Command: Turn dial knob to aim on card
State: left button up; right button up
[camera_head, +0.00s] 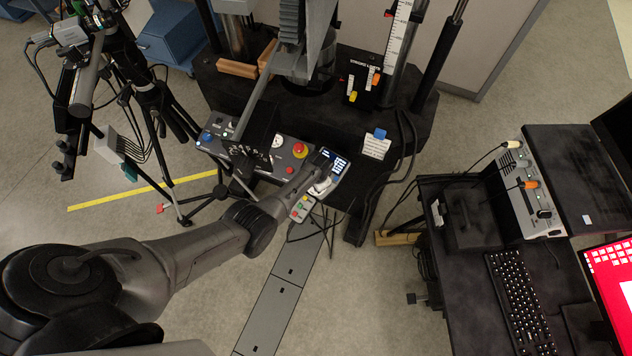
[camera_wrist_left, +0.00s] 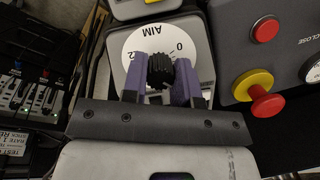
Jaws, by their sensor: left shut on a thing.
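The dial's white face (camera_wrist_left: 142,45) fills the upper middle of the left wrist view, with AIM, 0 and part of a 2 readable. The black ribbed dial knob (camera_wrist_left: 160,72) sits on it. My left gripper (camera_wrist_left: 160,80) has its two purple fingers on either side of the knob and is shut on it. In the head view, the dial (camera_head: 321,187) is mostly covered by my left arm. A white card (camera_head: 376,146) with blue tape lies on the dark machine base to the right of the dial; its writing is too small to read. My right gripper is not in view.
A red emergency button (camera_head: 299,150) on the control panel stands close to the left of the dial. A small button box (camera_head: 302,208) is just below it. Dark cables and a side desk with a keyboard (camera_head: 520,305) lie to the right.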

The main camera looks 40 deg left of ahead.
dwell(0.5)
pick_arm(q)
jog(key=o, duration=0.9)
jog(key=shift+o, duration=0.2)
jog(key=shift+r, duration=0.3)
notch_tip(320, 180, up, 13)
jog(key=s+d+p, duration=0.1)
jog(key=p, duration=0.3)
jog(key=shift+d+p, duration=0.35)
jog(key=shift+d, duration=0.05)
